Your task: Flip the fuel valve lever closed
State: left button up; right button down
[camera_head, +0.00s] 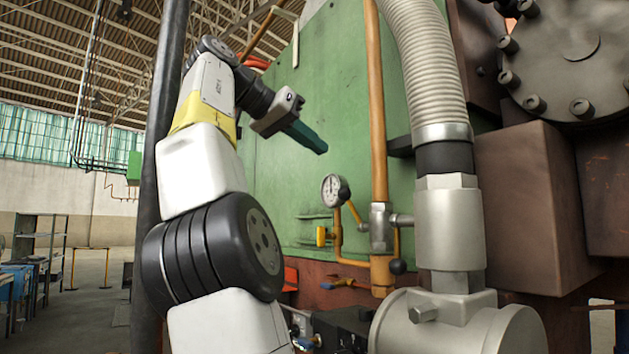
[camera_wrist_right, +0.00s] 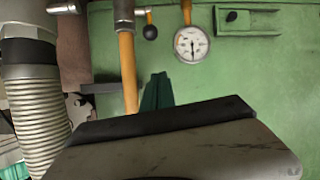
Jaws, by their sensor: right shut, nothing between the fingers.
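A steel valve body (camera_head: 380,228) sits on the orange vertical pipe. A small lever with a black ball knob (camera_head: 397,266) hangs down just right of the pipe, and a black knob also shows near the pipe in the right wrist view (camera_wrist_right: 150,32). No label shows which handle is the fuel valve lever. My right gripper (camera_head: 322,149) is shut and empty, in front of the green panel, up and left of the valve and apart from it. Its dark green fingertips also show in the right wrist view (camera_wrist_right: 156,90). My left gripper is out of view.
A round gauge (camera_head: 335,190) and a yellow handle (camera_head: 321,236) are left of the valve. A blue-handled lever (camera_head: 337,284) is below. A thick ribbed hose (camera_head: 428,70) and fitting stand close on the right. The green panel (camera_head: 330,90) backs the open space around my gripper.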

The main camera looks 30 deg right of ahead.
jog(key=d, duration=0.1)
send_over(353, 209)
jog(key=w, duration=0.2)
notch_tip(353, 209, down, 5)
jog(key=shift+s+a+f, duration=0.3)
jog(key=shift+a+f, duration=0.15)
jog(key=shift+a, duration=0.15)
jog(key=shift+s+a+f, duration=0.3)
jog(key=shift+a+f, duration=0.15)
jog(key=shift+a, duration=0.1)
jog(key=shift+a, duration=0.15)
